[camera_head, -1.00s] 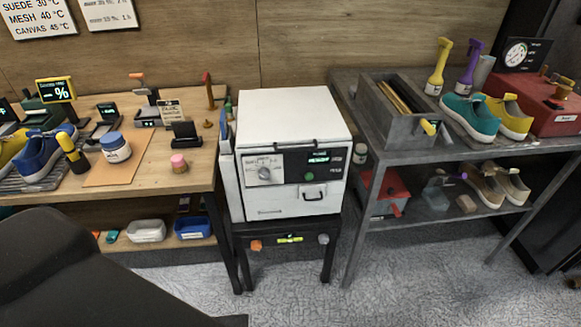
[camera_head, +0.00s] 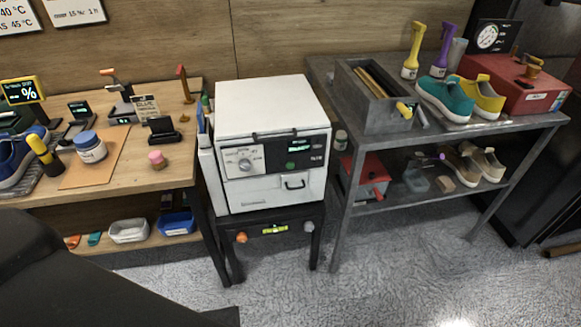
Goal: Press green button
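A white box-shaped machine (camera_head: 272,145) stands on a small black stand (camera_head: 275,222) between two tables. A handle (camera_head: 295,183) sits below the button on the white front. A dark part of my own body fills the lower left. Neither of my grippers is in view, and nothing touches the machine.
A wooden table (camera_head: 180,130) with shoes, a jar (camera_head: 90,147) and tools is on the left. A grey metal table (camera_head: 460,130) with sneakers, spray bottles and a red box (camera_head: 513,85) is on the right. Grey floor in front of the stand is clear.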

